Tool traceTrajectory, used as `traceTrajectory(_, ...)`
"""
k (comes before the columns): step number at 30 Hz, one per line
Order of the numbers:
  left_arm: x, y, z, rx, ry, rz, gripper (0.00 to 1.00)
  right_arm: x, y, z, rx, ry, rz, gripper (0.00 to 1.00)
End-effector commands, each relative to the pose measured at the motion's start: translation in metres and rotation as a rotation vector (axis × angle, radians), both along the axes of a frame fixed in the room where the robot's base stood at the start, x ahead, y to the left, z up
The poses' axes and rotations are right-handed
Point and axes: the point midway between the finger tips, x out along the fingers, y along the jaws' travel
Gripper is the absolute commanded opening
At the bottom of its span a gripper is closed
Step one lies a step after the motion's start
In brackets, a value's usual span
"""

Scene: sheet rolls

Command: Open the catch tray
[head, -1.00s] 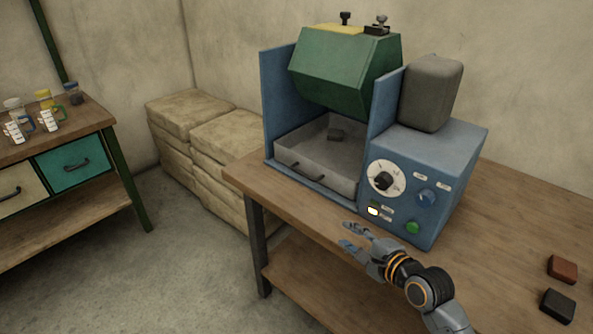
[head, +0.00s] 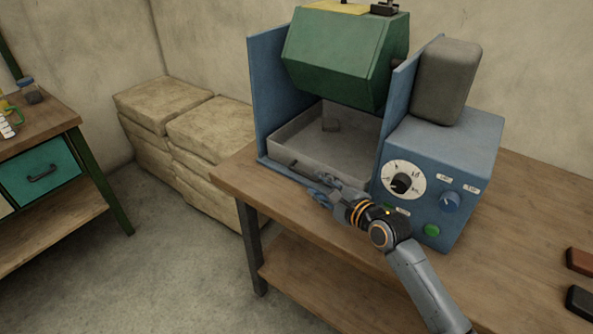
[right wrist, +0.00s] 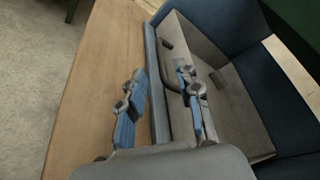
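The catch tray (head: 350,150) is a shallow grey metal tray under the green drum (head: 335,65), between the machine's blue side panels. It also shows in the right wrist view (right wrist: 236,98). A curved handle (right wrist: 168,45) is on its front wall. My right gripper (head: 318,187) is at the tray's front, near the right part of that wall. In the right wrist view the gripper (right wrist: 160,90) has its fingers apart, one over the wooden table and one at or above the tray's front edge. I cannot tell whether it touches the handle. My left gripper is out of view.
The blue control box (head: 440,170) with dial, knob and green button stands right of the tray, close to my right arm. Stacked sacks (head: 205,140) are behind left. The wooden table (head: 235,180) is bare before the tray.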

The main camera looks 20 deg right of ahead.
Motion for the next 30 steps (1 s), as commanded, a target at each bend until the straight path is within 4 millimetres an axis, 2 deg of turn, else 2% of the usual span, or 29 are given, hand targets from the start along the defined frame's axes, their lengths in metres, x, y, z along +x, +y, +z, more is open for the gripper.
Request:
traceTrajectory(1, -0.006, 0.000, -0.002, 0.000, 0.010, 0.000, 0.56, 0.012, 0.004, -0.002, 0.001, -0.001, 0.000, 0.34)
traceTrajectory(5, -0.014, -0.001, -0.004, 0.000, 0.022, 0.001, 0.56, 0.038, 0.013, -0.008, 0.001, -0.001, 0.000, 0.34)
traceTrajectory(12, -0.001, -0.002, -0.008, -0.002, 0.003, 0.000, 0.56, 0.075, 0.025, -0.017, -0.001, -0.001, 0.000, 0.34)
traceTrajectory(18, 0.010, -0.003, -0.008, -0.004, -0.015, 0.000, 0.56, 0.089, 0.030, -0.020, -0.001, 0.000, -0.001, 0.34)
traceTrajectory(28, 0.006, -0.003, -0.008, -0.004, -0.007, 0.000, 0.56, 0.091, 0.031, -0.021, -0.001, 0.000, 0.000, 0.34)
traceTrajectory(29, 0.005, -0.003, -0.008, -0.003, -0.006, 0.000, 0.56, 0.091, 0.031, -0.020, -0.001, 0.000, 0.000, 0.30)
traceTrajectory(30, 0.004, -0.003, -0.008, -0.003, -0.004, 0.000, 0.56, 0.091, 0.031, -0.021, -0.001, 0.000, 0.000, 0.21)
